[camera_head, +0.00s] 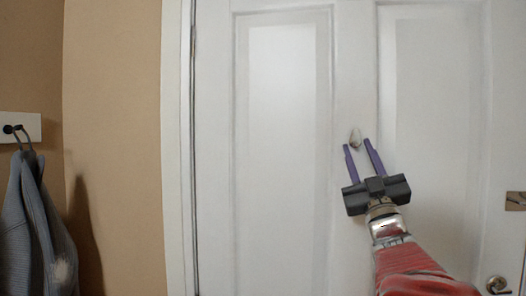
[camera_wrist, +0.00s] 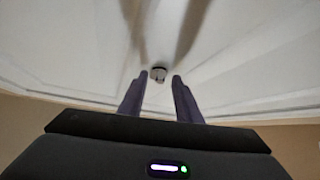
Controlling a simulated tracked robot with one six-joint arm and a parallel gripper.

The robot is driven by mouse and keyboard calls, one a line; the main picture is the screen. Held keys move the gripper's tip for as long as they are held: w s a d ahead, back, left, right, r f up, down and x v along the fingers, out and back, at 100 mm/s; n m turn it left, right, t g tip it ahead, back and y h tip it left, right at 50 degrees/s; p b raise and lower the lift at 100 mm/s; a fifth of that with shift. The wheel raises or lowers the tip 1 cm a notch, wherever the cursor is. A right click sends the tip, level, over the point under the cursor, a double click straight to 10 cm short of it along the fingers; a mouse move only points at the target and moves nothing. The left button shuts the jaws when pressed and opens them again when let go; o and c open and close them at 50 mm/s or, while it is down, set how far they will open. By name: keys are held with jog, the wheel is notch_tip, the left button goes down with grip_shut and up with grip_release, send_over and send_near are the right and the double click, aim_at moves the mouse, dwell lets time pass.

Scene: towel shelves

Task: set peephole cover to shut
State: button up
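The peephole cover (camera_head: 355,137) is a small pale metal piece on the white door (camera_head: 283,150), on the strip between its two upper panels. In the wrist view the peephole cover (camera_wrist: 158,73) shows as a small round metal fitting with a part hanging below it. My gripper (camera_head: 358,143) has two purple fingers, parted, with their tips just below and around the cover in the head view. In the wrist view the gripper (camera_wrist: 160,76) is open with the fitting between and beyond the tips. I cannot tell if the fingers touch it.
A door knob (camera_head: 497,284) and a metal lock plate (camera_head: 515,201) are at the door's right side. A grey garment (camera_head: 38,225) hangs from a hook rail (camera_head: 20,127) on the tan wall at left. The door face around the cover is clear.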

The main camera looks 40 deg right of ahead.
jog(key=v, duration=1.3)
jog(key=shift+s+a+f, duration=0.2)
jog(key=shift+a+f, duration=0.05)
jog(key=shift+a, duration=0.05)
jog(key=w+a+f+m+g+y, duration=0.1)
jog(key=w+a+f+g+y, duration=0.25)
jog(key=w+f, duration=0.55)
jog(key=w+a+f+m+g+y, duration=0.25)
jog(key=w+a+f, duration=0.35)
jog(key=w, duration=0.5)
jog(key=s+a+f+n+g+y, duration=0.2)
jog(key=s+a+f, duration=0.4)
jog(key=a, duration=0.3)
jog(key=s+a+f+n+g+y, duration=0.1)
jog(key=s+a+f+g+y, duration=0.2)
jog(key=a, duration=0.6)
jog(key=s+a+f+n+g+y, duration=0.2)
jog(key=s+a+f+g, duration=0.3)
jog(key=s+a+f, duration=0.4)
notch_tip(320, 180, down, 3)
jog(key=shift+a+r+n+g+y, duration=0.25)
jog(key=shift+a+n+g+y, duration=0.15)
jog(key=shift+y, duration=0.3)
